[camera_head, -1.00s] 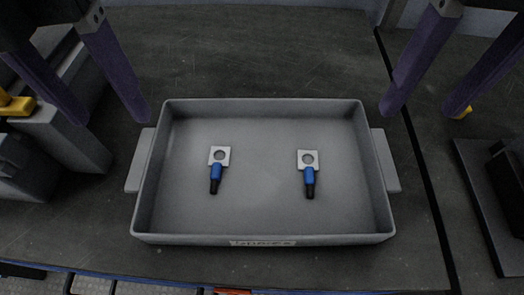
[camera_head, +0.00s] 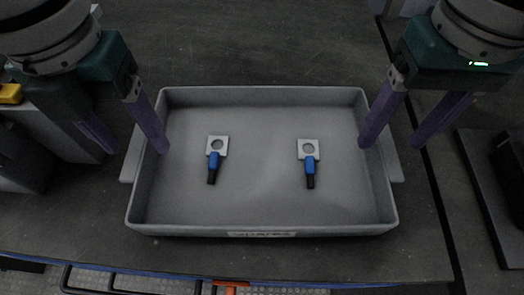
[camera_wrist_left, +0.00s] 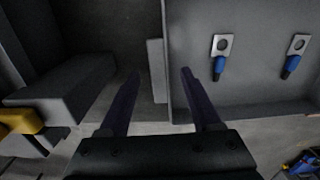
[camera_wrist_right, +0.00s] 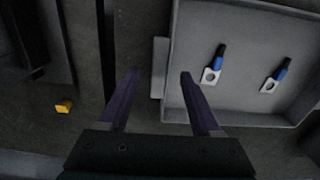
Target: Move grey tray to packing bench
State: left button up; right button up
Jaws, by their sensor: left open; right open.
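The grey tray (camera_head: 262,229) rests on a dark worktop, with a handle at each short end. Two cable lugs lie in it: a left lug (camera_head: 213,160) and a right lug (camera_head: 308,163), each with a metal plate and a blue and black sleeve. My left gripper (camera_head: 138,150) is open at the left end; one finger is over the tray's inside, the other outside. The left handle (camera_wrist_left: 157,70) shows between its fingers in the left wrist view. My right gripper (camera_head: 391,146) is open, likewise straddling the right end; the right handle (camera_wrist_right: 159,68) shows between its fingers.
A grey block with a yellow part (camera_head: 10,94) stands left of the tray. A dark plate with a black object (camera_head: 508,160) lies to the right, past a black seam. The worktop behind the tray is clear. Its front edge (camera_head: 170,279) runs close below the tray.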

pick_arm(q)
jog(key=shift+f, duration=1.15)
pick_arm(e)
jog(key=shift+f, duration=1.15)
pick_arm(q)
jog(key=shift+c, duration=0.3)
pick_arm(e)
jog(key=shift+c, duration=0.3)
pick_arm(q)
grip_shut()
pick_arm(e)
grip_shut()
pick_arm(q)
jog(key=shift+r, duration=0.1)
